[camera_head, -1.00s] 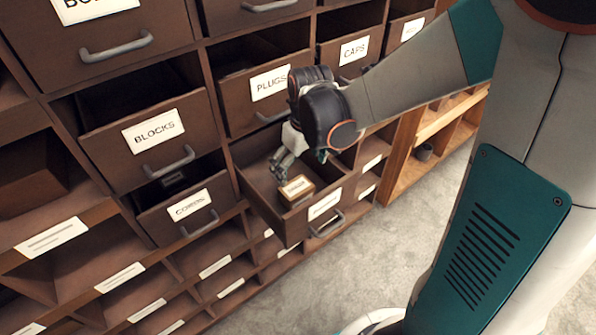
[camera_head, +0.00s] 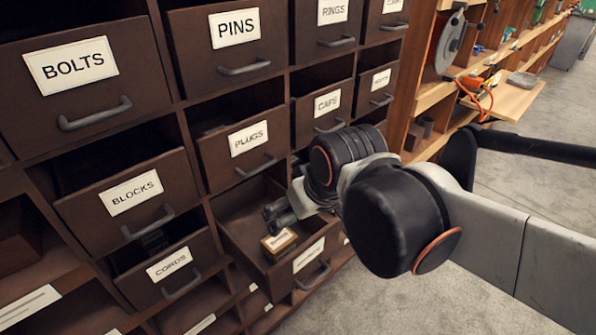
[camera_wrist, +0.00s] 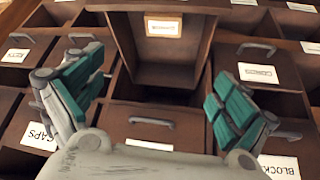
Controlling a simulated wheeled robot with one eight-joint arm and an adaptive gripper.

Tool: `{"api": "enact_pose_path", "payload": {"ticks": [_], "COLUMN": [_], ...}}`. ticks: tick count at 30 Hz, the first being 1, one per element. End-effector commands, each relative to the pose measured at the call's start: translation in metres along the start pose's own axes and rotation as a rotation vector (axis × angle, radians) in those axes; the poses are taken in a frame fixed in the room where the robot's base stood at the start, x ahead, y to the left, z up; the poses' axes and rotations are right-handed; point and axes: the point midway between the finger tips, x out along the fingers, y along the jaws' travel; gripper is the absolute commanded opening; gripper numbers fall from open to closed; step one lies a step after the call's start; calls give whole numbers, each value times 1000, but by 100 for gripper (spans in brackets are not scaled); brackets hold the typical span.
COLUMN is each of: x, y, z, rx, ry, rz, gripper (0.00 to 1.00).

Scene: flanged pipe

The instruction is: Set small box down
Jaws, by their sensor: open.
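The small box (camera_head: 280,241) is tan with a white label on top. It sits in the front part of the pulled-out drawer (camera_head: 262,265), near its front wall. My gripper (camera_head: 276,213) is open, its fingers over the drawer just behind and above the box, apart from it as far as I can tell. In the wrist view my gripper (camera_wrist: 152,88) shows its two green-padded fingers spread wide with nothing between them. The small box (camera_wrist: 163,27) appears there at the far end of the open drawer (camera_wrist: 165,75), beyond the fingers.
Labelled drawers surround the open one: PLUGS (camera_head: 249,140) above, BLOCKS (camera_head: 131,196) and CORDS (camera_head: 170,265) to the left, CAPS (camera_head: 328,103) to the upper right. Some stand partly open. Wooden shelving with tools (camera_head: 455,50) is at right. Grey floor (camera_head: 400,300) is clear.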

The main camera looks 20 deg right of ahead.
Motion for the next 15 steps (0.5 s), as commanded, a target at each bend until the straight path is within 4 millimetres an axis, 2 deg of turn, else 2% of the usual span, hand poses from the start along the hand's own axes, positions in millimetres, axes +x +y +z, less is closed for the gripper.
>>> {"api": "enact_pose_path", "payload": {"ticks": [1, 6, 15], "x": [-6, -17, -21], "y": [0, -1, -1], "z": [7, 18, 21], "rx": [13, 48, 62], "ry": [22, 82, 106], "rz": [3, 8, 9], "gripper": [95, 95, 95]}}
